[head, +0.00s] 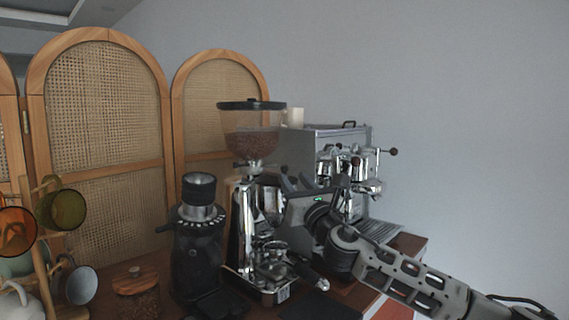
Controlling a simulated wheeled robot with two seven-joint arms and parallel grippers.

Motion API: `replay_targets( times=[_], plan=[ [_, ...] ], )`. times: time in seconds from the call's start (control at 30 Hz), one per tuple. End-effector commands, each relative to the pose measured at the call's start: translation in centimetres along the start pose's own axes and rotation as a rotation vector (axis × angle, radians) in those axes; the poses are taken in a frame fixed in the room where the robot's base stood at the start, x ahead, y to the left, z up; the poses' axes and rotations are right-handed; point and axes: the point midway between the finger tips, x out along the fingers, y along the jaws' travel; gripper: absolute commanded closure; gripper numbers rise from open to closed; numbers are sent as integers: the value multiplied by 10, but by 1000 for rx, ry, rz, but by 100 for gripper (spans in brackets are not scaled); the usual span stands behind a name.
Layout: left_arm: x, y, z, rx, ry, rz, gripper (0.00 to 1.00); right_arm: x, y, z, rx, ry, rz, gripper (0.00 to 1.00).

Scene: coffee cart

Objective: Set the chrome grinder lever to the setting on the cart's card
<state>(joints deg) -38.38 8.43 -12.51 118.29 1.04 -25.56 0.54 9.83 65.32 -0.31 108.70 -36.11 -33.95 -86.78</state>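The chrome grinder (246,225) stands upright on the cart, with a bean-filled hopper (252,142) on top. My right arm comes in from the lower right, and my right gripper (280,205) is at the grinder's right side, close to its chrome body. Its fingertips blend into the chrome parts, so I cannot tell whether they are open or touching anything. I cannot pick out the lever clearly among the chrome parts. No readable card shows. My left gripper is not in view.
A black grinder (196,245) stands just left of the chrome one. A chrome espresso machine (340,150) stands behind my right gripper. A mug rack (42,235) with cups and a wooden-lidded jar (136,283) are at the left. A rattan screen (100,130) stands behind.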

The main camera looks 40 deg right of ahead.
Motion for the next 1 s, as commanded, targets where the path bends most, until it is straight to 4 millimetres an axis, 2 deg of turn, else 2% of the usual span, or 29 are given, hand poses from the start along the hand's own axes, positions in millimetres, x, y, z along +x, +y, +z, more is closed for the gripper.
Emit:
replay_targets(
  times=[0.03, 0.2, 0.4, 0.83, 0.97, 1.0],
  plan=[
    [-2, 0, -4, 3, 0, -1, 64, 9, 0, 5, 3, -4, -1, 65],
    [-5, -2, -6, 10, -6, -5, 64, 34, 0, 4, 4, -2, -1, 65],
    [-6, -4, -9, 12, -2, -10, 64, 55, 0, 2, 2, -2, 0, 65],
    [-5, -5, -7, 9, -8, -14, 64, 62, 1, 0, 0, 1, 2, 65],
    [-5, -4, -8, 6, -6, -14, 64, 61, 1, 0, 0, 1, 2, 100],
    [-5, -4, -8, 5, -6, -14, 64, 61, 1, 0, 0, 1, 2, 100]
  ],
)
